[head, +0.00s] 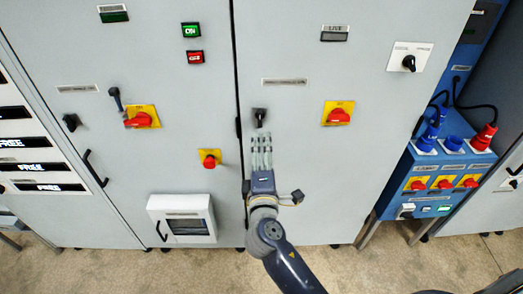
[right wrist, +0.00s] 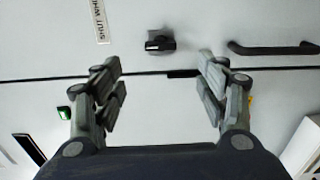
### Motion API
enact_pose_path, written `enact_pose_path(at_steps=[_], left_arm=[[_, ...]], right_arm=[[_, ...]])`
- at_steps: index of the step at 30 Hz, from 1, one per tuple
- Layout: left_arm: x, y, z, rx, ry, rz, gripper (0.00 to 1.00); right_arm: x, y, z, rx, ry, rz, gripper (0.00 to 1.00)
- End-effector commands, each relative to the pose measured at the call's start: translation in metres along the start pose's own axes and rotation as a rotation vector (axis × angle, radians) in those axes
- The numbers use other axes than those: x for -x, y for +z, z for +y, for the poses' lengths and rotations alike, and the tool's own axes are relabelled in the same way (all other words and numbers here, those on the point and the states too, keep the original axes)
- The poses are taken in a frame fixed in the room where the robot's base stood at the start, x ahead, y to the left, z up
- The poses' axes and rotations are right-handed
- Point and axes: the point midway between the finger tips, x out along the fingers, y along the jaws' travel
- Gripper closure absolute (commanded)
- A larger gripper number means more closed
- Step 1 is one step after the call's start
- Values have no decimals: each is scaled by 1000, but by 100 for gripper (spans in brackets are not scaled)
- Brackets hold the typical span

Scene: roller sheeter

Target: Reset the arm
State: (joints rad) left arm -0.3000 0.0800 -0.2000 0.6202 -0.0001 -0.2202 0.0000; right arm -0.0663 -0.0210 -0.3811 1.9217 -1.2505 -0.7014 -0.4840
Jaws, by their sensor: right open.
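My right gripper (head: 261,143) is in front of the grey cabinet, near the dark seam between two doors. Its fingers are spread and nothing is between them; they also show open in the right wrist view (right wrist: 160,75). A small black knob (head: 259,113) sits on the right door just above the fingertips. In the right wrist view the knob (right wrist: 159,42) lies beyond the gap between the fingers, apart from them. My left gripper is not in view.
The left door carries a red rotary switch (head: 138,120), a red knob (head: 209,159) and a white box (head: 183,220). The right door has another red switch (head: 338,114). A blue socket panel (head: 452,161) stands at right. A black handle (right wrist: 272,48) shows in the wrist view.

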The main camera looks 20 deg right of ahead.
Motion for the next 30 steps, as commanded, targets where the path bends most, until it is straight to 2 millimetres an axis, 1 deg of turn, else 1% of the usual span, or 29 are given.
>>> enact_pose_path(at_steps=[15, 17, 19, 20, 23, 24, 26, 27, 29, 30], left_arm=[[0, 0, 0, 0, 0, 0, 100], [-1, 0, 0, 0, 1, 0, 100], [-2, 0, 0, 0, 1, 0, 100], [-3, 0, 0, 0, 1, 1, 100], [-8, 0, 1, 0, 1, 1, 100], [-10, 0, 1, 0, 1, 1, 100], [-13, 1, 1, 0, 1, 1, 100], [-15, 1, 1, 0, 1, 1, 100], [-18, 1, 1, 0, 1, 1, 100], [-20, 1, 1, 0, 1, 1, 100]], right_arm=[[0, 0, 0, 0, -1, 1, 33], [0, -1, -6, -2, -9, 4, 33], [-1, -3, -22, -8, -39, 14, 33], [-1, -5, -34, -13, -60, 21, 33], [2, -10, -91, -41, -164, 52, 33], [5, -12, -120, -61, -217, 64, 33], [13, -12, -166, -92, -305, 77, 33], [20, -12, -197, -117, -364, 84, 33], [32, -10, -241, -156, -452, 87, 33], [42, -7, -271, -182, -510, 84, 33]])
